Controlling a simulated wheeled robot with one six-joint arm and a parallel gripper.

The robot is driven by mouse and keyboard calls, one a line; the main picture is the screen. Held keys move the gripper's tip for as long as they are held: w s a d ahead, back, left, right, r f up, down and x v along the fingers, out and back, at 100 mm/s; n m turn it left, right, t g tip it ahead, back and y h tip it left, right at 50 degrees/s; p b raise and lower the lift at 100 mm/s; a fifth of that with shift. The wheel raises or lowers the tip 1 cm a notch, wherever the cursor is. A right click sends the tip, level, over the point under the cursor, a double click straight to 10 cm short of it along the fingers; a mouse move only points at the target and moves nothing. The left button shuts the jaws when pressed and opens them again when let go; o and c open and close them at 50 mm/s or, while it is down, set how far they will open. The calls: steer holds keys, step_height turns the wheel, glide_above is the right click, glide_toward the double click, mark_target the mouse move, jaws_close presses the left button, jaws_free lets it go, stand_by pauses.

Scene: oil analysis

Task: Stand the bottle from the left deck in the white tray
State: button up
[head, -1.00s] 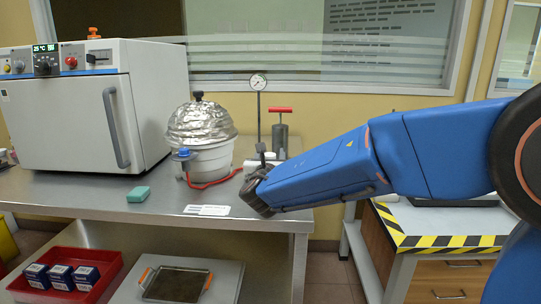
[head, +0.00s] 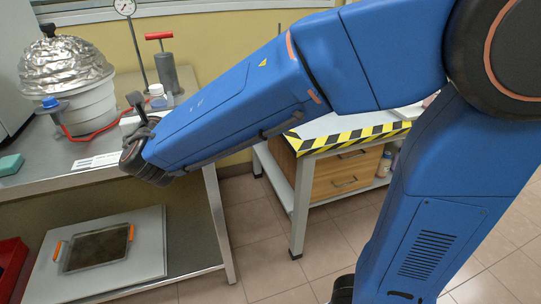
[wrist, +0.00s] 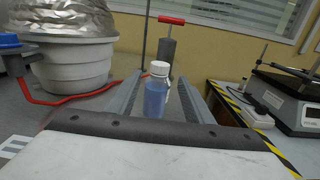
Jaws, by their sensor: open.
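The bottle (wrist: 156,95) is upright, with a clear blue body and a white cap. In the wrist view it shows between the two fingers of my gripper (wrist: 161,80), which is open, with a gap on each side. In the head view my gripper (head: 136,108) is low over the left deck (head: 60,178), near its right front corner. The bottle's cap (head: 156,90) shows just behind the gripper; its lower body is mostly hidden. I cannot make out a white tray for certain in either view.
A foil-topped white pot (head: 88,105) with a red cable stands left of my gripper. A gauge stand (head: 125,8) and a red-handled cylinder (head: 167,68) stand behind. A hazard-taped table (head: 345,138) is to the right, across a floor gap; a balance (wrist: 290,98) stands there.

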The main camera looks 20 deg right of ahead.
steer(key=s+d+f+m+g+h, duration=0.1)
steer(key=d+f+m+g+h, duration=0.3)
steer(key=d, duration=0.6)
steer(key=s+d+r+m+h, duration=0.1)
steer(key=s+d+m, duration=0.1)
steer(key=d+m, duration=0.6)
steer(key=s+d+f+m+g+h, duration=0.1)
steer(key=s+d+f+m+g, duration=0.25)
steer(key=d, duration=0.35)
steer(key=s+d+f+m+g, duration=0.2)
steer(key=s+d+m, duration=0.1)
steer(key=s+d, duration=0.3)
steer(key=s+d+f+m+g+y, duration=0.1)
steer(key=s+f+m+g+y, duration=0.1)
steer(key=s+m, duration=0.6)
steer(key=s+f+m+g+y, duration=0.2)
steer(key=s+f+m+y, duration=0.2)
steer(key=s+f+m, duration=0.2)
steer(key=s+m, duration=0.2)
steer(key=s, duration=0.2)
steer(key=shift+d+f, duration=0.2)
steer(key=shift+d, duration=0.2)
steer(key=o, duration=0.5)
steer(key=shift+s+a+m+y, duration=0.3)
steer(key=shift+s+a+m, duration=0.1)
steer(key=shift+a+m, duration=0.15)
steer(key=shift+c, duration=0.2)
